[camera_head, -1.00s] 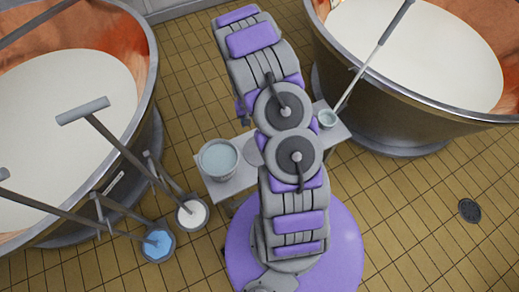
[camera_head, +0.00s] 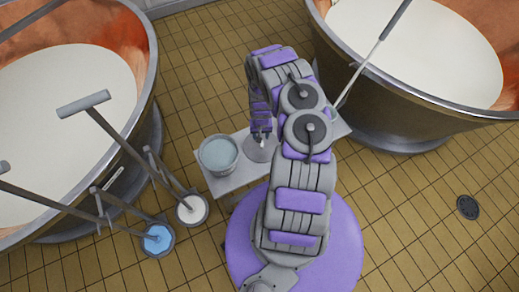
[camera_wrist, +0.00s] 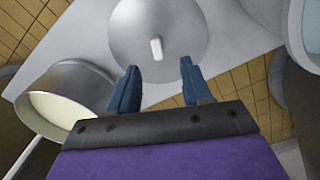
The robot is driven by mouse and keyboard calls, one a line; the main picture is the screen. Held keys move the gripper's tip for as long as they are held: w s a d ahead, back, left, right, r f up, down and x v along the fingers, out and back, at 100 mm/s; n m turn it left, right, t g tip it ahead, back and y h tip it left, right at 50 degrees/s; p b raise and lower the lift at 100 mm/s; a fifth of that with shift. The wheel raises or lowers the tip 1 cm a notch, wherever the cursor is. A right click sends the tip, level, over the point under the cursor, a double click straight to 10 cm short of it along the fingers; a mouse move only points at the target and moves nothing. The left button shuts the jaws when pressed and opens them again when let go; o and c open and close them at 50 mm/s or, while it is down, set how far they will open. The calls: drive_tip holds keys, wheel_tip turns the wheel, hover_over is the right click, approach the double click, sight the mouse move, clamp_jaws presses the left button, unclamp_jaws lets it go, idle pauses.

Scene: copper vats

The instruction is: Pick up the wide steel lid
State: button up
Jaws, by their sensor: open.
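The wide steel lid (camera_wrist: 185,22) is a round grey disc with a short pale handle (camera_wrist: 156,48) standing up at its middle. It lies flat on the light grey bench. In the head view the lid (camera_head: 256,152) shows to the right of a bucket, partly covered by my arm. My gripper (camera_wrist: 158,70) is open and empty. Its two blue fingers point toward the lid, with the handle between and just beyond the tips in the wrist view. In the head view my gripper (camera_head: 262,137) hangs over the lid, its fingers hard to make out.
A bucket of pale liquid (camera_head: 218,155) stands on the bench (camera_head: 236,183), left of the lid. A small metal pot with cream contents (camera_wrist: 62,100) is on the lid's other side. Large copper vats (camera_head: 150,110) flank the bench. Long-handled tools stand at left in two small buckets.

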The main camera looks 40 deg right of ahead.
drive_tip(key=b, duration=0.2)
hover_over(263, 141)
drive_tip(key=s, duration=0.1)
wheel_tip(263, 141, down, 5)
drive_tip(key=shift+r, duration=0.1)
drive_tip(key=shift+a+f, duration=0.1)
drive_tip(key=shift+f, duration=0.1)
drive_tip(key=shift+a, duration=0.35)
drive_tip(key=shift+w+a+f+b, duration=0.2)
drive_tip(key=shift+a+f+b, duration=0.75)
drive_tip(key=shift+b, duration=0.25)
drive_tip(key=d+f, duration=0.1)
drive_tip(key=d+f+b, duration=0.1)
drive_tip(key=f, duration=0.1)
drive_tip(key=shift+b, duration=0.3)
drive_tip(key=shift+d+f, duration=0.1)
drive_tip(key=shift+d, duration=0.2)
drive_tip(key=shift+a, duration=0.55)
drive_tip(key=shift+c, duration=0.4)
drive_tip(key=shift+a+r, duration=0.3)
drive_tip(key=shift+a, duration=0.2)
drive_tip(key=shift+c, duration=2.2)
drive_tip(key=shift+d+f, duration=0.2)
drive_tip(key=shift+d, duration=0.5)
clamp_jaws()
